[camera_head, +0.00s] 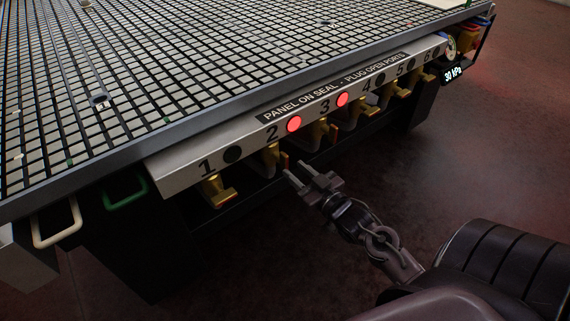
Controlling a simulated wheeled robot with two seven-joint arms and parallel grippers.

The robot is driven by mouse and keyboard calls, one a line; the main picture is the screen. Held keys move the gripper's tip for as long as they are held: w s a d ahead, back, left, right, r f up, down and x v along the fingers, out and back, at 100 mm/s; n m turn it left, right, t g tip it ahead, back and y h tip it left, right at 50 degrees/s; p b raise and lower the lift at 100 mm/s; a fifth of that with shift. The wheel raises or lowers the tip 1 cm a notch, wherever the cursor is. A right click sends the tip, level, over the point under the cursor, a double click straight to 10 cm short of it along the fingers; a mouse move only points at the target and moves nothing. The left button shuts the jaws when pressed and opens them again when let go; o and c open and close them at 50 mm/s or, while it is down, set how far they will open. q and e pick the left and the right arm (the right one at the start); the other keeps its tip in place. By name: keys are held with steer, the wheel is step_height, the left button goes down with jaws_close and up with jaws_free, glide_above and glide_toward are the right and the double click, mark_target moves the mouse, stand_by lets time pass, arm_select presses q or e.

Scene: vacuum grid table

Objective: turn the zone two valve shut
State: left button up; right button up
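The zone two valve (271,158) is a brass valve with a yellow handle, under the number 2 on the front panel (180,176). A red lamp (294,124) glows beside that number. My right gripper (296,171) is just in front of and slightly right of this valve. Its two fingers point toward the panel with a gap between them, and nothing shows between them. I see no clear contact with the handle. The handle's exact angle is hard to tell in the shadow. My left gripper is not in view.
The zone one valve (217,190) is to the left and the zone three valve (322,133) to the right; more valves follow. Lamp three (342,99) is red. A display (452,74) reads 30 kPa. White (57,226) and green (126,192) handles hang at left. The floor in front is clear.

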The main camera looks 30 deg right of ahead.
mark_target(287, 164)
steer(key=w, duration=0.5)
steer(key=shift+w+a+b, duration=0.25)
steer(key=shift+b, duration=0.05)
jaws_close()
